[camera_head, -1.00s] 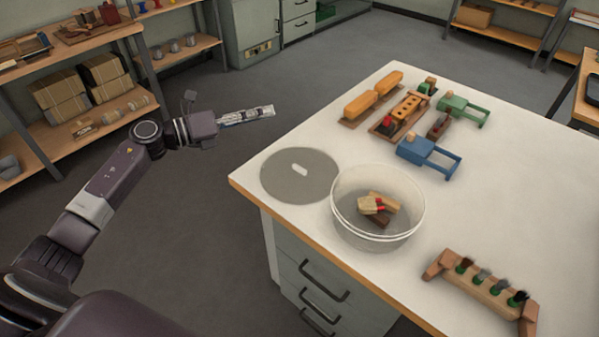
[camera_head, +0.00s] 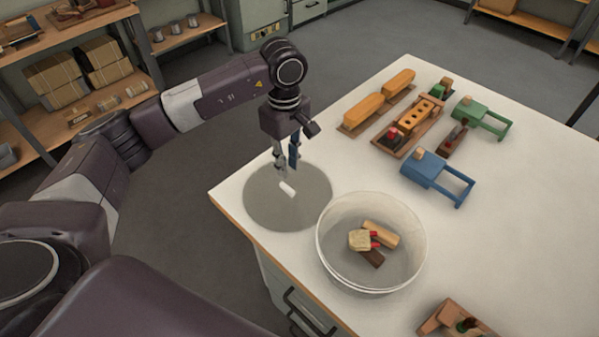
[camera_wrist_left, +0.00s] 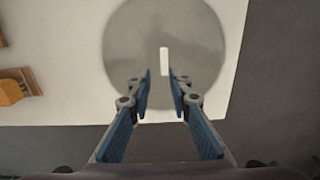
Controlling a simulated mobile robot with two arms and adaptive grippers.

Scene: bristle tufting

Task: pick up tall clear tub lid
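The tub lid (camera_head: 265,205) is a flat grey translucent disc with a small white bar handle (camera_head: 287,188), lying on the white table near its left corner. The lid also shows in the left wrist view (camera_wrist_left: 125,45), with its handle (camera_wrist_left: 164,60) ahead of the fingertips. My left gripper (camera_head: 287,168) points down above the lid, close to the handle. Its blue-padded fingers are apart with nothing between them, as the left wrist view shows (camera_wrist_left: 160,82). The tall clear tub (camera_head: 325,255) stands open to the right of the lid. My right gripper is not in view.
The tub holds wooden blocks (camera_head: 380,233). A blue clamp-like tool (camera_head: 425,168), a green one (camera_head: 480,115), orange blocks (camera_head: 362,108) and a drilled wooden block (camera_head: 410,117) lie farther back. A wooden rack (camera_head: 455,320) is at the front. The table's right side is mostly clear.

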